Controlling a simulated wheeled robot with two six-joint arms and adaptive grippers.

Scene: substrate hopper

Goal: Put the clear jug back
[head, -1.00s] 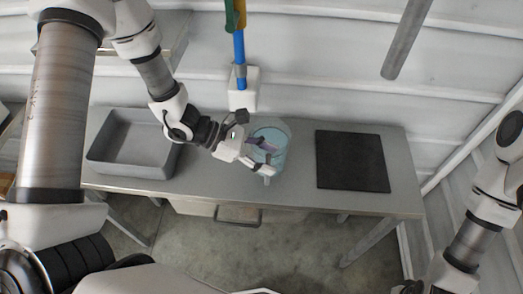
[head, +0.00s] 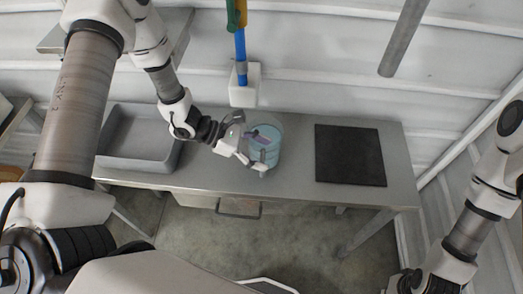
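The clear jug (head: 271,129), bluish and see-through, is on or just above the grey table, left of the dark mat. My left gripper (head: 261,151) is at the jug's left front side, with its fingers against or overlapping the jug. The fingers look a little apart, but I cannot tell whether they are closed on any part of it. The jug's handle is not clear, and the gripper hides part of its near side. My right gripper (head: 405,284) is at the bottom edge, far from the jug and partly cut off.
The grey table (head: 215,180) carries a grey open tray (head: 135,162) at left and a dark square mat (head: 350,156) at right. A blue pipe (head: 240,50) ends at a white block (head: 244,88) behind the jug. A grey tube (head: 405,38) hangs at upper right.

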